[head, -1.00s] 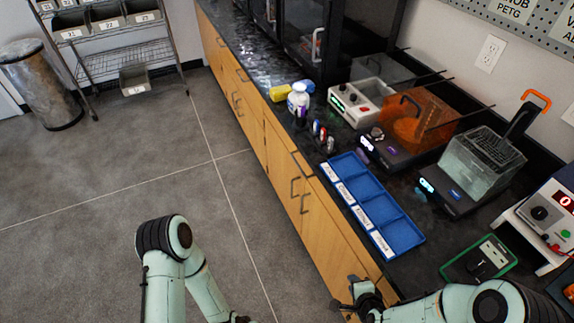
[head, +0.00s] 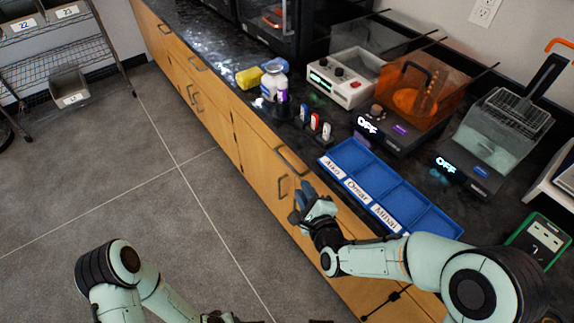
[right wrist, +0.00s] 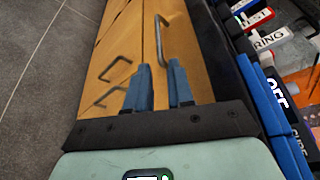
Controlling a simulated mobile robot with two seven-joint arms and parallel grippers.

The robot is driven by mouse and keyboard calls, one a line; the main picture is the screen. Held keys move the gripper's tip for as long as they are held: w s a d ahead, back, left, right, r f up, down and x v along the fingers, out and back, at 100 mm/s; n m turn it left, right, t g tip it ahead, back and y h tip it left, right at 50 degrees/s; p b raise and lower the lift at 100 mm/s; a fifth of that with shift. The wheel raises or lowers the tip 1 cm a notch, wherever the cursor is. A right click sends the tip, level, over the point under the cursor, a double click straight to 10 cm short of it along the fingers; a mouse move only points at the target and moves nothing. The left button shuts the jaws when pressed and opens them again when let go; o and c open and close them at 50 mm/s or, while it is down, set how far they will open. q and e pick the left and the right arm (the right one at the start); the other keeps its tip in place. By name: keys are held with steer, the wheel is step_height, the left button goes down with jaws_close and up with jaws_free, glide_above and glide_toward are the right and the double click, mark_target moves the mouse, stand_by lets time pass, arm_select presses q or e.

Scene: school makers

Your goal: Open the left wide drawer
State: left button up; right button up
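The wooden drawer front (head: 262,150) under the counter is closed, with a dark bar handle (head: 292,160) near its top. I cannot tell for sure that this is the left wide drawer. My right gripper (head: 303,192) is in front of the cabinet, just below and right of this handle in the head view. In the right wrist view its two blue fingers (right wrist: 158,70) are apart and empty. The bar handle (right wrist: 162,38) lies ahead, its near end lined up between the fingertips; contact cannot be told.
Lower door handles (head: 283,187) sit close to the right gripper. The dark counter (head: 222,75) carries a blue labelled tray (head: 420,207), a white bottle (head: 274,80) and several machines. The grey floor (head: 130,190) left of the cabinets is clear.

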mark_target(291, 166)
steer(key=b+x, duration=0.2)
steer(key=x, duration=0.9)
steer(key=shift+w+f, duration=0.2)
steer(key=shift+w, duration=0.15)
arm_select(q)
steer(key=shift+g, duration=0.8)
steer(key=s+f, duration=0.3)
steer(key=s, duration=0.1)
steer(key=shift+a+f, duration=0.15)
steer(key=shift+a, duration=0.15)
arm_select(e)
jaws_close()
